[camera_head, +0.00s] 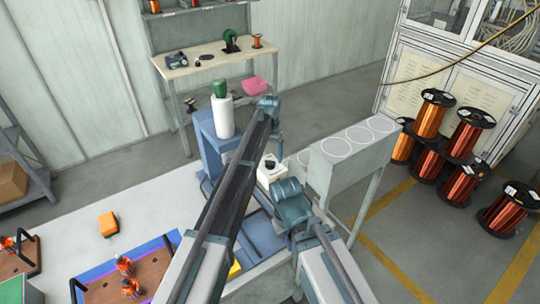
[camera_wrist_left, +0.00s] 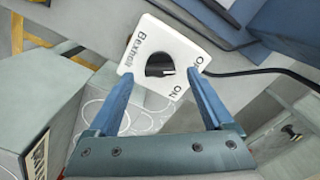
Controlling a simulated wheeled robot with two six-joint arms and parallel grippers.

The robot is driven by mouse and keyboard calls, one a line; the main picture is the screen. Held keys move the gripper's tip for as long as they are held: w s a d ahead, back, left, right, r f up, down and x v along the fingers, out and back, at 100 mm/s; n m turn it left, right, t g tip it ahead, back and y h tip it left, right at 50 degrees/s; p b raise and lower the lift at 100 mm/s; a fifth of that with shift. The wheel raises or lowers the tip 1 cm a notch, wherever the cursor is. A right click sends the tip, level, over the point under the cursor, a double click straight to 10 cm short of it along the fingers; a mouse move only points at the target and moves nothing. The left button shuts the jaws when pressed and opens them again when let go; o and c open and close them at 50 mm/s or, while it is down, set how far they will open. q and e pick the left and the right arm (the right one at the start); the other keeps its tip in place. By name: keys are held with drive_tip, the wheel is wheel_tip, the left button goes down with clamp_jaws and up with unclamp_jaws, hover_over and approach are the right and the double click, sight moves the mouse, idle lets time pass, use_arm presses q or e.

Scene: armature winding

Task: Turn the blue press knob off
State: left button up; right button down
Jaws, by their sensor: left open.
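The knob is a black round dial (camera_wrist_left: 160,64) on a white box marked ON and OFF, in the left wrist view. A pale mark on the dial points right, toward the side with the lettering; I cannot tell exactly which word it meets. The white switch box (camera_head: 268,176) also shows in the head view beside the blue press (camera_head: 205,138). My left gripper (camera_wrist_left: 160,74) is open, with its two blue fingertips on either side of the dial, near the box's edges. Whether they touch anything is unclear.
A grey cabinet with round white rings (camera_head: 345,150) stands right of the switch box. A white cylinder (camera_head: 222,117) with a green top stands on the press. A black cable (camera_wrist_left: 255,72) leaves the box. Copper spools (camera_head: 468,138) stand at right. An orange block (camera_head: 108,223) lies on the left table.

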sight(270, 161)
use_arm(q)
wheel_tip(270, 161, up, 12)
drive_tip(key=p, duration=1)
drive_tip(key=shift+f+p, duration=0.15)
drive_tip(key=shift+p, duration=0.2)
drive_tip(key=s+a+f+b, duration=0.1)
drive_tip(key=s+a, duration=0.1)
drive_tip(key=s, duration=1)
drive_tip(key=s+a+f+b, duration=0.2)
drive_tip(key=s, duration=1.1)
drive_tip(key=s+a+f+y+b, duration=0.1)
drive_tip(key=s+a+f+b, duration=0.1)
drive_tip(key=s, duration=1.1)
